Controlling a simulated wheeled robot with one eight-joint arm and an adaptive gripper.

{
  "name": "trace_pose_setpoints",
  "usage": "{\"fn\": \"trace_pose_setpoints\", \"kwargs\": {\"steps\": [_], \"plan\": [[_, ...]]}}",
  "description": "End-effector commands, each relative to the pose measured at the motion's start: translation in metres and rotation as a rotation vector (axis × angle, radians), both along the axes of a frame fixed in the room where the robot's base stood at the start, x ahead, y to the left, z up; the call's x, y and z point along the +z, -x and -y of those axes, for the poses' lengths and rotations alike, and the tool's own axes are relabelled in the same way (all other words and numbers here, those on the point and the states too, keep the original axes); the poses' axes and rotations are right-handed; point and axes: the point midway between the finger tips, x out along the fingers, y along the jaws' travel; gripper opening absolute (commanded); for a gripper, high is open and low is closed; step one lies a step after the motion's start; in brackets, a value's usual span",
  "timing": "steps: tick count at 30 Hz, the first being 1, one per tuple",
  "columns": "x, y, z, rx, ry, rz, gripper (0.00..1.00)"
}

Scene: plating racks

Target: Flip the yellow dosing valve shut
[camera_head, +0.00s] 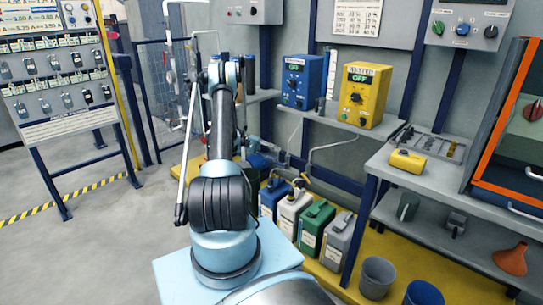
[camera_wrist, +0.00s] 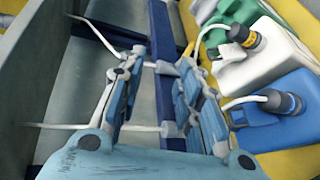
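I cannot make out a yellow dosing valve for certain in either view. A yellow dosing unit (camera_head: 364,96) with a lit display and a dark knob stands on the wall shelf, right of a blue unit (camera_head: 301,82). In the wrist view my gripper (camera_wrist: 163,60) is open, its two blue fingers spread apart. Between and beyond them a pale thin pipe or hose (camera_wrist: 90,127) runs across the grey wall and a dark blue upright (camera_wrist: 161,35). I see nothing held between the fingers. In the head view my arm mostly hides the gripper, low behind the forearm.
A blue jug (camera_wrist: 275,112), a white jug (camera_wrist: 265,62) and a green jug (camera_wrist: 232,15) with hoses stand close right of my gripper. A yellow item (camera_head: 407,161) lies on the right bench.

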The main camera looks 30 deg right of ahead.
Motion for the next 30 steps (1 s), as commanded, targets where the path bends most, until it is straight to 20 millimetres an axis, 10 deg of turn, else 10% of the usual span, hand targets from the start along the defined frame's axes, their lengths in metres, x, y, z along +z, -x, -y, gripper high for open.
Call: {"fn": "trace_pose_setpoints", "kwargs": {"steps": [8, 18, 30], "plan": [[0.002, 0.013, 0.017, 0.018, -0.104, 0.004, 0.22], [0.006, 0.079, 0.079, 0.239, -0.677, 0.120, 0.22], [0.040, 0.131, 0.094, 0.680, -1.036, 0.414, 0.22]]}}
